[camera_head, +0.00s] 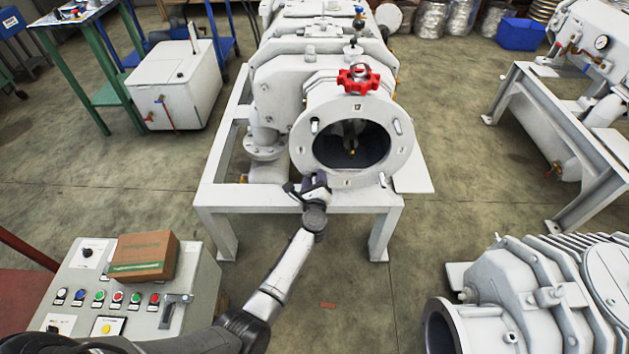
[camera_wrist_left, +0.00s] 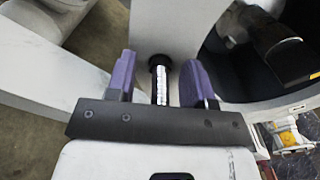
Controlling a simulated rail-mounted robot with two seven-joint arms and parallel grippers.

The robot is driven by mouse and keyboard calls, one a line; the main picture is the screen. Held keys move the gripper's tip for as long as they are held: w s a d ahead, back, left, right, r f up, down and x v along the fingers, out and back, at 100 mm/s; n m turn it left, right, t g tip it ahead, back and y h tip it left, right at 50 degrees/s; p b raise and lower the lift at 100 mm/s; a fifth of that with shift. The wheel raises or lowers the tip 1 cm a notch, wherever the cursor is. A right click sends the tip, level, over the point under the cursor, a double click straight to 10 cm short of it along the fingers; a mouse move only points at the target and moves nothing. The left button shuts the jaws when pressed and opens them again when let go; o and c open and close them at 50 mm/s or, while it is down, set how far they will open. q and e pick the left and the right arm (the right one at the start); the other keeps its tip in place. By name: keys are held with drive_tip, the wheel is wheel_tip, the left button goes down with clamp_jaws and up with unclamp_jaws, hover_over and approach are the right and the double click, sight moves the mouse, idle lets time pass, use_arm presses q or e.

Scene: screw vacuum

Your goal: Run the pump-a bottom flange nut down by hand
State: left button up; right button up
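A white pump (camera_head: 281,103) with a large round flange (camera_head: 303,153) around a dark opening faces me in the head view. I cannot read a label naming it. My left gripper (camera_head: 314,183) is at the flange's lower left edge. In the left wrist view, its purple fingers (camera_wrist_left: 159,78) stand apart on either side of a bright threaded stud (camera_wrist_left: 161,86). A dark nut-like piece (camera_wrist_left: 160,62) sits at the stud's far end. Gaps show between the fingers and the stud. My right gripper is not in view.
A red handwheel (camera_head: 358,79) sits above the flange. A white frame (camera_head: 290,205) carries the pump. A control box (camera_head: 125,290) with a brown box (camera_head: 144,257) on it stands at lower left. Another grey pump (camera_head: 535,300) is at lower right.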

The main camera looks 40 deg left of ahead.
use_arm(q)
clamp_jaws()
